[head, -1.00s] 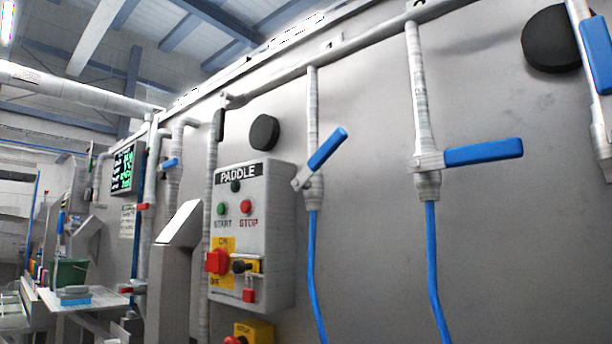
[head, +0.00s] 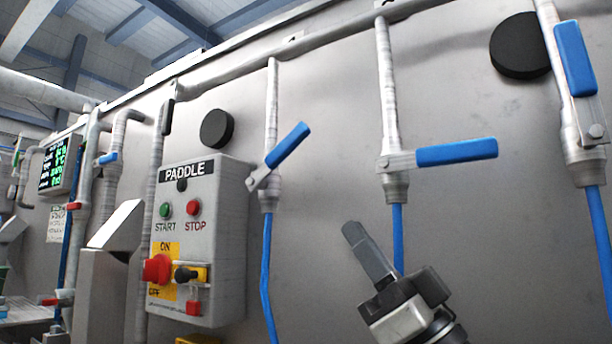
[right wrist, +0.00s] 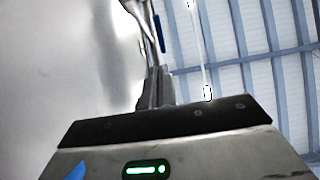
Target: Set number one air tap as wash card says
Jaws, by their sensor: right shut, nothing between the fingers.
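Three air taps with blue lever handles hang on pipes along the grey wall in the head view. The left tap's handle (head: 287,145) slants up to the right. The middle tap's handle (head: 456,152) lies level, pointing right. The right tap's handle (head: 575,58) stands nearly upright. I see no readable tap numbers. My right gripper (head: 356,234) is shut and empty, below the middle tap and apart from its handle. Its shut fingers (right wrist: 155,88) also show in the right wrist view. A small printed sheet (head: 58,224) hangs at far left, too small to read. My left gripper is out of view.
A PADDLE control box (head: 226,265) with start and stop buttons and a red switch stands out from the wall left of the taps. A green-lettered display (head: 55,166) is further left. Blue hoses (head: 267,270) hang below the taps. Black discs (head: 217,128) sit on the wall.

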